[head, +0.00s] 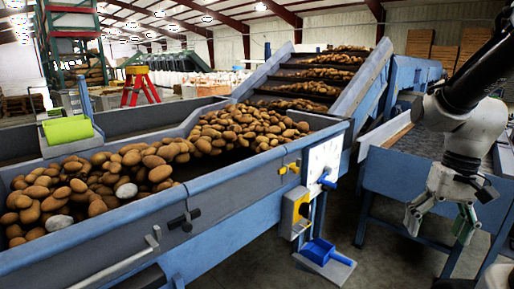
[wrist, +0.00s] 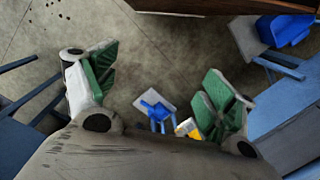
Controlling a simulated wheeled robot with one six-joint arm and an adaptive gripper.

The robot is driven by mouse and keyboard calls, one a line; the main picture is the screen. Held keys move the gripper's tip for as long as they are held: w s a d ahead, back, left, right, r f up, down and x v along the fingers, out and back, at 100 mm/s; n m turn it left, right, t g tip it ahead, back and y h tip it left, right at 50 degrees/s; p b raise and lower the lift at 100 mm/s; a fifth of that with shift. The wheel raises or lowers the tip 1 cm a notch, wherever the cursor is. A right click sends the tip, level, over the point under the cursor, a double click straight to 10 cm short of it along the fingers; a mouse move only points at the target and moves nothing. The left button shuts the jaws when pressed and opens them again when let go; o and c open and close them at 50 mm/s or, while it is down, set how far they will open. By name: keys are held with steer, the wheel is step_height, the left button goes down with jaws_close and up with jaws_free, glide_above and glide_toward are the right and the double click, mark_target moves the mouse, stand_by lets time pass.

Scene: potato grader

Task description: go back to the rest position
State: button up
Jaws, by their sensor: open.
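My gripper (head: 440,222) hangs at the right of the head view, pointing down, with its fingers spread and nothing between them. It is in front of the blue frame of the table at the right. In the wrist view my gripper (wrist: 155,90) shows two green-padded fingers wide apart, with bare concrete floor and small blue and yellow items beyond and below them.
A blue grader hopper (head: 200,190) full of potatoes (head: 130,165) fills the left and middle. An inclined conveyor (head: 320,85) rises behind it. A blue-sided table (head: 400,185) stands beside my arm. Open floor shows between.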

step_height(320, 180, up, 9)
steer(key=s+a+n+t+h, duration=0.1)
steer(key=s+a+n+t, duration=0.1)
steer(key=t, duration=0.3)
steer(key=shift+s+r+n, duration=0.2)
steer(key=shift+s+n, duration=0.1)
steer(key=shift+s, duration=0.05)
